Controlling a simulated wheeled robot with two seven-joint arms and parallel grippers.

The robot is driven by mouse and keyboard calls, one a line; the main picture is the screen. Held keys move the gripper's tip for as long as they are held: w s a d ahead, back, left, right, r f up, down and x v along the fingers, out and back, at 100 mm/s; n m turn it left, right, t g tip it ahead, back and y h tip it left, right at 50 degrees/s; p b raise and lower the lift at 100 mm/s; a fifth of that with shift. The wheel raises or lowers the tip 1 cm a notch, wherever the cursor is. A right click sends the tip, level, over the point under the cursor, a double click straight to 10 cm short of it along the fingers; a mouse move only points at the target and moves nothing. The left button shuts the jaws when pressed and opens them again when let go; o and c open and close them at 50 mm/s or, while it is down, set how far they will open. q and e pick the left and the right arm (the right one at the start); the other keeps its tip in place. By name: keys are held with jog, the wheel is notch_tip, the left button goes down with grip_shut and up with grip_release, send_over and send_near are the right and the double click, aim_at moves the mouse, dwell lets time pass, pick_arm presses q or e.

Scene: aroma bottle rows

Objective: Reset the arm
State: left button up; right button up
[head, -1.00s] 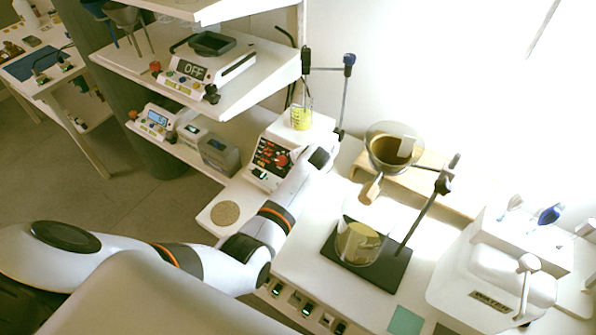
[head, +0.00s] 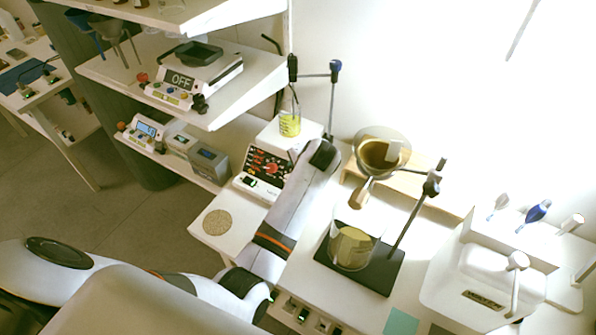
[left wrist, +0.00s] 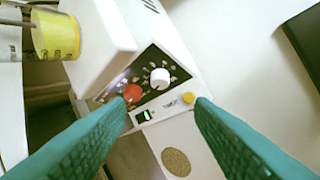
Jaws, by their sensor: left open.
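My left arm (head: 290,205) reaches in from the left, and its wrist is at the right side of a white box (head: 262,172) with a black control panel. The fingers are hidden in the head view. In the left wrist view my left gripper (left wrist: 165,108) is open, with two teal fingers spread apart and nothing between them. The white box (left wrist: 98,38) shows beyond the fingers, with its red knob (left wrist: 132,93) and white knob (left wrist: 159,78). A beaker of yellow liquid (head: 290,122) stands on top of the box; it also shows in the left wrist view (left wrist: 57,36). My right gripper is not in view.
A glass funnel (head: 382,152) sits above a beaker (head: 352,247) on a black stand base (head: 385,272). A white machine (head: 485,275) stands at right. Shelves (head: 225,95) with instruments rise behind left. A round tan pad (head: 217,222) lies on the bench.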

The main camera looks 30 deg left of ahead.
pick_arm(q)
jog(key=shift+s+d+r, duration=0.2)
jog(key=shift+r, duration=0.2)
